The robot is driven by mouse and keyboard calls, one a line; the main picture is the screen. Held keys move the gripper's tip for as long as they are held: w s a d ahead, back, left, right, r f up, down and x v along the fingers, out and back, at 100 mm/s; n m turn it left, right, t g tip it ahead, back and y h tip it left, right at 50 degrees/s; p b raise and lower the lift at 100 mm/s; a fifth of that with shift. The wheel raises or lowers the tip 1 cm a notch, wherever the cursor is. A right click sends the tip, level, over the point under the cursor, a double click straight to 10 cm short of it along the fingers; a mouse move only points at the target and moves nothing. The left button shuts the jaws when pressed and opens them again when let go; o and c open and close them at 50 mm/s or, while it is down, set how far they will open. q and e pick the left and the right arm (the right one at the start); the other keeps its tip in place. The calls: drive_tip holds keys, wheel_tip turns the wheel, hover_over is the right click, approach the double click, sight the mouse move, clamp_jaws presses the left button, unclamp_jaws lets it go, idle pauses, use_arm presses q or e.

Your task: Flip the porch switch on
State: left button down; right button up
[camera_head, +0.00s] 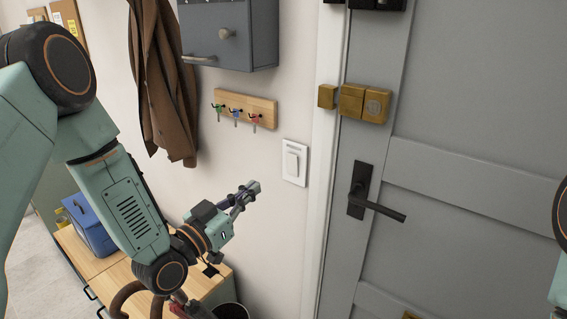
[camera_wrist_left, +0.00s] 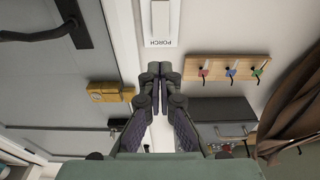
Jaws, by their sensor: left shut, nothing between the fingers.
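The porch switch (camera_head: 293,163) is a white wall plate with a rocker, fixed to the wall just left of the door frame. It also shows at the top of the left wrist view (camera_wrist_left: 162,22), upside down, with the label PORCH. I cannot tell which way the rocker is tilted. My left gripper (camera_head: 253,187) is shut and empty, below and to the left of the switch in the head view, apart from it. Its closed fingertips (camera_wrist_left: 160,69) point toward the switch in the left wrist view. My right gripper is out of view.
A grey door (camera_head: 470,150) with a black handle (camera_head: 375,203) and brass lock (camera_head: 363,103) stands right. A key rack (camera_head: 245,109), grey wall box (camera_head: 228,35) and brown coat (camera_head: 160,85) hang left. A wooden-topped cabinet (camera_head: 205,284) bearing a blue box (camera_head: 90,228) stands below.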

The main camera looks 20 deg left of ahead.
use_arm(q)
approach(296, 153)
drive_tip(key=x, duration=0.4)
drive_tip(key=shift+w, duration=0.25)
drive_tip(key=shift+w+d+r, duration=0.1)
drive_tip(key=shift+w+d, duration=0.4)
drive_tip(key=shift+a, duration=0.3)
drive_tip(key=shift+w+d+r, duration=0.1)
drive_tip(key=shift+w+d, duration=0.1)
drive_tip(key=shift+w, duration=0.25)
drive_tip(key=shift+d, duration=0.15)
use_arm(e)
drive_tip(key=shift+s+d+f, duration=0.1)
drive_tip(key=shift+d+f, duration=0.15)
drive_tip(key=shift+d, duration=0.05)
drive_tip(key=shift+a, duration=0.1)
